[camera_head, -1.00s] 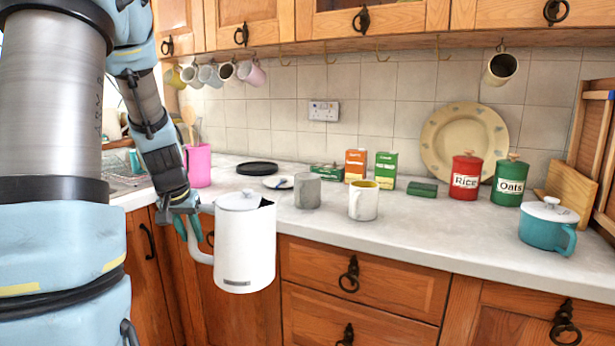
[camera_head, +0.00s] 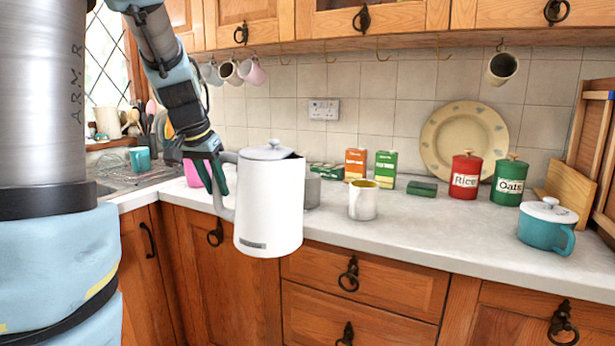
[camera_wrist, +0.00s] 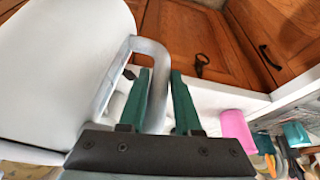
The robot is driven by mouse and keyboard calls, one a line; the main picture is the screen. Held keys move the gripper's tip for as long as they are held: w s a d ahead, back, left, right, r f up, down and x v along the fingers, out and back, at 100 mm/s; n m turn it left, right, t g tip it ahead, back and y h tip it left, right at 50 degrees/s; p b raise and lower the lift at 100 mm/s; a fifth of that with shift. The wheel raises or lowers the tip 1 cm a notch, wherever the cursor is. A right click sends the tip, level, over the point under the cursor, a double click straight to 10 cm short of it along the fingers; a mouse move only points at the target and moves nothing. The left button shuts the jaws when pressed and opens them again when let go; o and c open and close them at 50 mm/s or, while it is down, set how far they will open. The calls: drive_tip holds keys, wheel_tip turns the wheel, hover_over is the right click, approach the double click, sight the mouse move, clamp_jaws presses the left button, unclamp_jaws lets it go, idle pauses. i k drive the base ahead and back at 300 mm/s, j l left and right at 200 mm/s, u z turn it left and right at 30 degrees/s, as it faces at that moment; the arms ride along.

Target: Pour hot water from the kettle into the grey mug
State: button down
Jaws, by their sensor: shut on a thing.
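The white kettle (camera_head: 270,205) hangs in the air in front of the counter edge, nearly upright, its grey lid on top. My gripper (camera_head: 212,178) is shut on the kettle's grey handle, at the kettle's left side. The wrist view shows the green fingers (camera_wrist: 160,100) on either side of the handle (camera_wrist: 112,85), with the white kettle body (camera_wrist: 55,70) at left. The grey mug (camera_head: 312,190) stands on the counter behind the kettle, its left part hidden by it. A white mug-like jug (camera_head: 362,200) with a yellowish inside stands to the grey mug's right.
Orange (camera_head: 355,164) and green (camera_head: 385,169) boxes, red (camera_head: 465,178) and green (camera_head: 508,183) canisters and a teal pot (camera_head: 547,228) stand on the counter (camera_head: 430,225). Mugs hang below the cupboards. A pink container (camera_wrist: 237,130) stands near the sink.

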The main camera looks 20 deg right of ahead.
sight(313, 190)
drive_tip(key=i, duration=1)
